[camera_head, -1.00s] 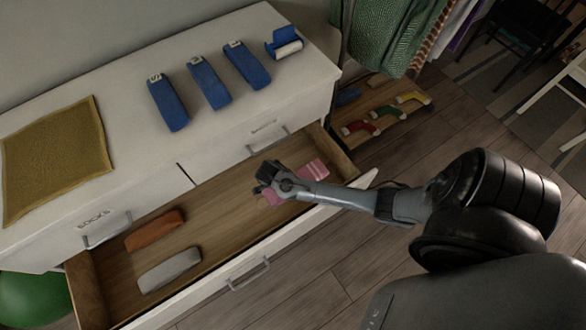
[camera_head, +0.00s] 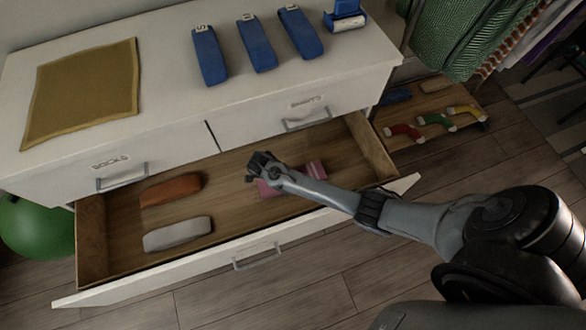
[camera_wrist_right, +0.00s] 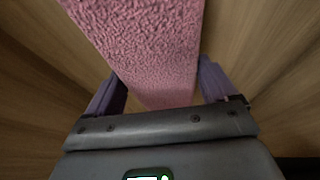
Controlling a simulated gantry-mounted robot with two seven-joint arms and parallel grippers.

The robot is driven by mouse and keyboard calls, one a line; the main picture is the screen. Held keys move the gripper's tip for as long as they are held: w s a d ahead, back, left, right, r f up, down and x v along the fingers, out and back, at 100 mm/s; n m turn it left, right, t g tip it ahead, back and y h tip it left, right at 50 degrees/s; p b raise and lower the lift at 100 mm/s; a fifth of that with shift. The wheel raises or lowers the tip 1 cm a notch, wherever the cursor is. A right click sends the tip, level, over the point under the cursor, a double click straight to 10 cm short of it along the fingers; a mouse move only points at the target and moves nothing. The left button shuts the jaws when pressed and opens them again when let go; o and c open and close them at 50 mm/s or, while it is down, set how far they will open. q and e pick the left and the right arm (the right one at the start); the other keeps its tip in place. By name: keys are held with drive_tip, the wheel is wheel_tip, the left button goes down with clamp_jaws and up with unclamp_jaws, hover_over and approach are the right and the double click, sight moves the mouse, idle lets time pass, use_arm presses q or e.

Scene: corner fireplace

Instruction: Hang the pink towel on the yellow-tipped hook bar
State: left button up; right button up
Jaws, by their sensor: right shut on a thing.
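The pink towel (camera_head: 317,169) lies folded in the open drawer, partly hidden by my right gripper and forearm in the head view. My right gripper (camera_head: 262,168) is down in the drawer at the towel's left part. In the right wrist view the fuzzy towel (camera_wrist_right: 150,45) runs between the two purple fingers of the gripper (camera_wrist_right: 160,88), which is shut on it. The towel still appears to be at the drawer floor. My left gripper is not in view. I cannot make out a yellow-tipped hook bar.
The drawer (camera_head: 235,170) also holds an orange roll (camera_head: 171,190) and a grey roll (camera_head: 178,234). Blue rolls (camera_head: 257,46) and a mustard cloth (camera_head: 85,90) lie on the dresser top. Clothes (camera_head: 470,40) hang at the upper right, above a tray with socks (camera_head: 437,121).

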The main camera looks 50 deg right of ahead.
drive_tip(key=shift+s+f, duration=0.2)
drive_tip(key=shift+f, duration=0.7)
drive_tip(key=shift+w, duration=0.15)
drive_tip(key=o, duration=1)
drive_tip(key=shift+c, duration=0.2)
drive_tip(key=shift+b, duration=0.3)
